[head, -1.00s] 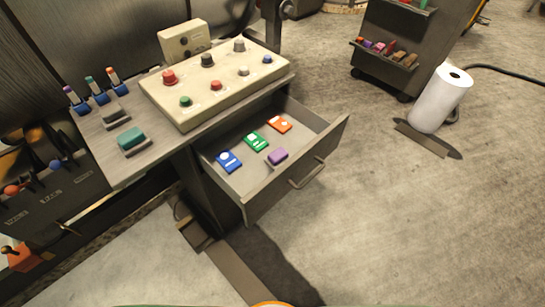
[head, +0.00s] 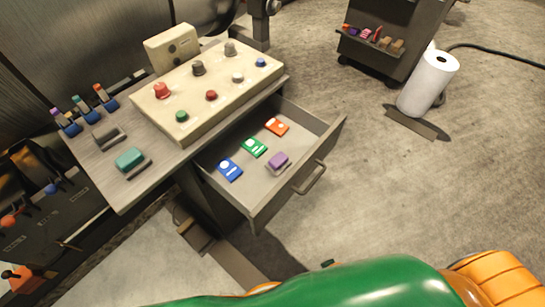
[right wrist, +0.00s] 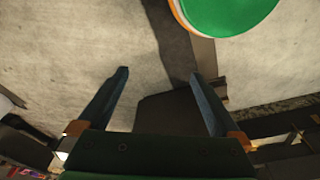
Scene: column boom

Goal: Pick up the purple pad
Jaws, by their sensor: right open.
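The purple pad (head: 278,161) lies in the open drawer (head: 262,206), near its front wall, to the right of the blue card (head: 230,169). A green card (head: 254,147) and an orange card (head: 277,127) lie behind it. My right gripper (right wrist: 162,78) is open and empty in the right wrist view, over bare floor and dark shapes; the pad does not show there. In the head view no gripper shows, only a green and orange part of my arm along the bottom edge. My left gripper is not in view.
The desk (head: 118,192) beside the drawer carries a control panel (head: 205,85) with knobs and buttons, a teal pad (head: 130,159), a dark pad (head: 107,134) and several markers. A white roll (head: 427,84) and a dark cart (head: 385,45) stand at the upper right. Floor right of the drawer is clear.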

